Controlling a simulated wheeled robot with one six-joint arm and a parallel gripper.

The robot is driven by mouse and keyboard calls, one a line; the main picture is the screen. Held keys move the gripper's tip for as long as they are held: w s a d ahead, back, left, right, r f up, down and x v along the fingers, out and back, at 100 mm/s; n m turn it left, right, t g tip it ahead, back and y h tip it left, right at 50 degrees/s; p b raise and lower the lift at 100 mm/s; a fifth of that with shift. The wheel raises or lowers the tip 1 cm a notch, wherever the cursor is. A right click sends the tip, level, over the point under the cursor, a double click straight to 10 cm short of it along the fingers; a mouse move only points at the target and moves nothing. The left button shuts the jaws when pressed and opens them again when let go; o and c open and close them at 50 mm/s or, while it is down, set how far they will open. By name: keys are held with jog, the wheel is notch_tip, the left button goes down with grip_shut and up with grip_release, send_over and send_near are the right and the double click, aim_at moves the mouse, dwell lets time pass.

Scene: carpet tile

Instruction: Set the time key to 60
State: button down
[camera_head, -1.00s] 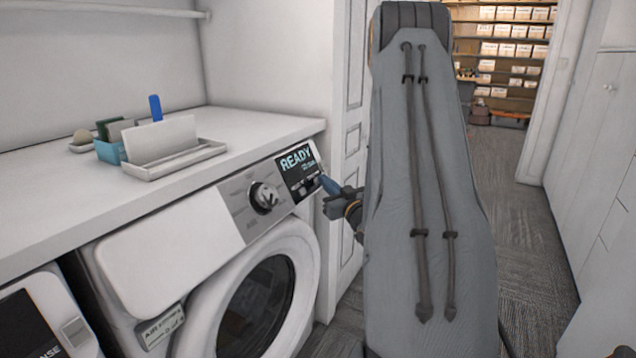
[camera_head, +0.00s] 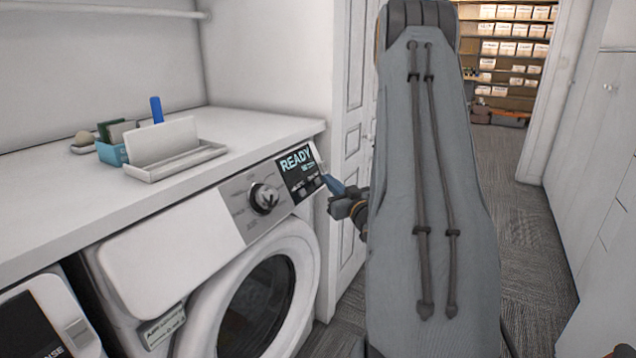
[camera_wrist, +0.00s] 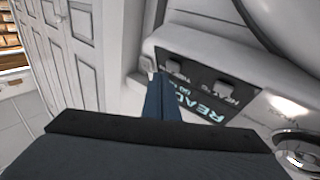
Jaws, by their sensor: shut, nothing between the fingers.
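The washing machine (camera_head: 165,255) has a dark display panel (camera_head: 291,178) reading READY in pale blue, with a smaller value below it that I cannot read reliably. Small grey keys sit along the panel's lower edge. In the wrist view the panel appears upside down, with a left key (camera_wrist: 174,63) and a right key (camera_wrist: 227,88). The left key's label looks like TIME, but it is partly hidden. My gripper (camera_head: 328,180) has blue fingers, shut and empty, just right of the panel's lower right corner. In the wrist view the fingers (camera_wrist: 158,85) point close to the left key; contact is unclear.
A round dial (camera_head: 264,198) stands out left of the panel. The white countertop (camera_head: 75,190) above carries a white tray (camera_head: 180,163) and a teal box (camera_head: 110,153). A panelled white door (camera_head: 354,150) stands behind my gripper. Carpet floor is open at right.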

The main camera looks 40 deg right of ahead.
jog(key=s+p, duration=0.1)
jog(key=s+d+r, duration=0.1)
jog(key=s+r+p, duration=0.1)
jog(key=s, duration=0.1)
jog(key=shift+s+d+r+p, duration=0.1)
jog(key=shift+d+p, duration=0.2)
jog(key=shift+d, duration=0.05)
dwell(2.9)
jog(key=s+n, duration=0.1)
jog(key=n, duration=0.4)
jog(key=s+r+n, duration=0.1)
jog(key=n, duration=0.5)
jog(key=s+d+r+n+p, duration=0.1)
jog(key=n, duration=0.4)
jog(key=shift+g+h, duration=0.4)
jog(key=shift+f, duration=0.1)
jog(key=w+a+f+b, duration=0.3)
jog(key=w+f+b, duration=0.1)
jog(key=w, duration=0.3)
